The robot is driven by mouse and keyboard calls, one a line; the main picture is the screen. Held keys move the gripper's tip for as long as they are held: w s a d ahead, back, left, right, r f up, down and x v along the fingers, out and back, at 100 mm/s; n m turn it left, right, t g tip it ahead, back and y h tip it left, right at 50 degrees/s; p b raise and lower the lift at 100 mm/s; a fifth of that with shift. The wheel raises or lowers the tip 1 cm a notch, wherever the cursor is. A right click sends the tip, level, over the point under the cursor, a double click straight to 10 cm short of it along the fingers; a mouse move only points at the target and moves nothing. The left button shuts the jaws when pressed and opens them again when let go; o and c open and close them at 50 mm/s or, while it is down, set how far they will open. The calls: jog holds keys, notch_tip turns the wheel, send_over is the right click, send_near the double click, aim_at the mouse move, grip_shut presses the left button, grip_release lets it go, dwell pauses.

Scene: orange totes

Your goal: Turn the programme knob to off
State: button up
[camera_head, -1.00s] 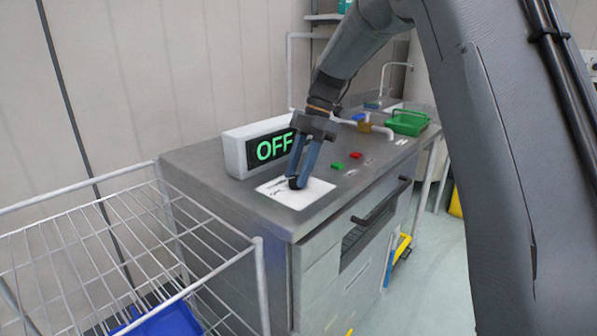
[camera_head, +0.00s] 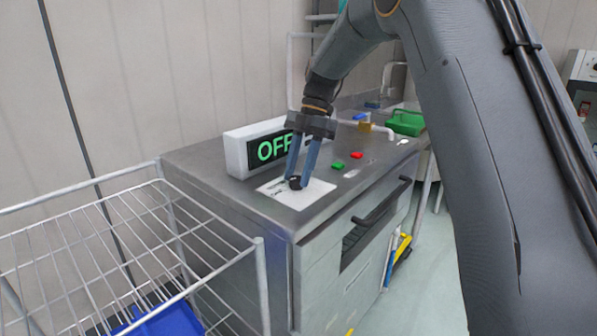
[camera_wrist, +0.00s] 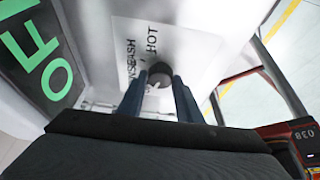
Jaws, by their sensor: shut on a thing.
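The dark round programme knob (camera_head: 295,183) stands on a white label plate (camera_head: 316,191) on the grey machine top. My gripper (camera_head: 299,182) points down and is shut on the knob, one blue finger on each side. In the wrist view the knob (camera_wrist: 160,74) shows between the fingertips, with printed words including "HOT" beside it. The knob's pointer is too small to read for certain. The display box (camera_head: 235,155) behind the plate shows "OFF" in green, its right part hidden by my gripper.
Green (camera_head: 337,165) and red (camera_head: 356,155) buttons lie right of the plate. A green tote (camera_head: 406,122) and a tap stand farther back. A wire rack (camera_head: 150,183) is close at the left. An oven-like handle (camera_head: 382,202) juts from the machine front.

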jog(key=o, duration=1)
jog(key=shift+o, duration=0.2)
jog(key=v, duration=0.7)
jog(key=shift+d+r+b, duration=0.2)
jog(key=shift+r+b, duration=0.1)
jog(key=shift+b, duration=0.05)
jog(key=shift+w, duration=0.15)
